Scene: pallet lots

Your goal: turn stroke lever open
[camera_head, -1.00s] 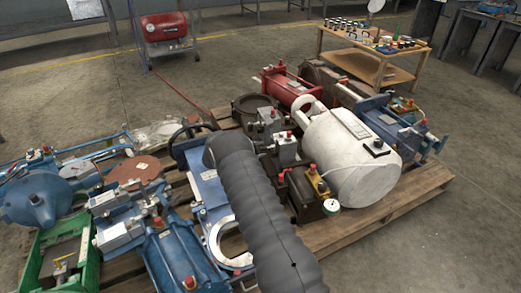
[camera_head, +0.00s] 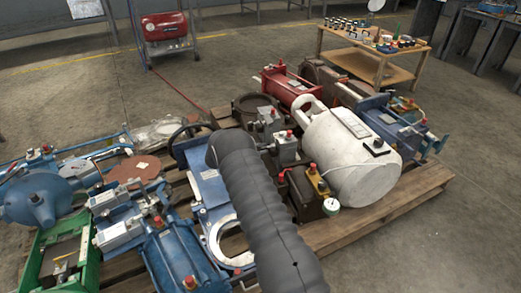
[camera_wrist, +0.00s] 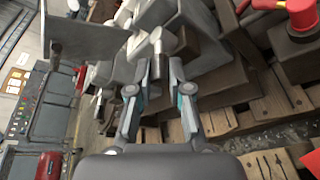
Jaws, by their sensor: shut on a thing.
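My gripper (camera_wrist: 159,72) shows in the middle of the wrist view, its two fingers closed in on a slim pale grey lever (camera_wrist: 157,64). The lever runs up from between the fingertips toward grey metal fittings (camera_wrist: 125,70) and a short dark cylinder (camera_wrist: 187,42). Which way the lever is turned, I cannot tell. In the head view my gripper and the lever are hidden behind my dark sleeved arm, which reaches over the pallet.
A white cylinder (camera_head: 345,160), a red actuator (camera_head: 290,88) and several blue actuators, one at the front (camera_head: 182,262), crowd the wooden pallet (camera_head: 385,210). In the wrist view, a red knob (camera_wrist: 300,14) stands at upper right. Open floor lies right of the pallet.

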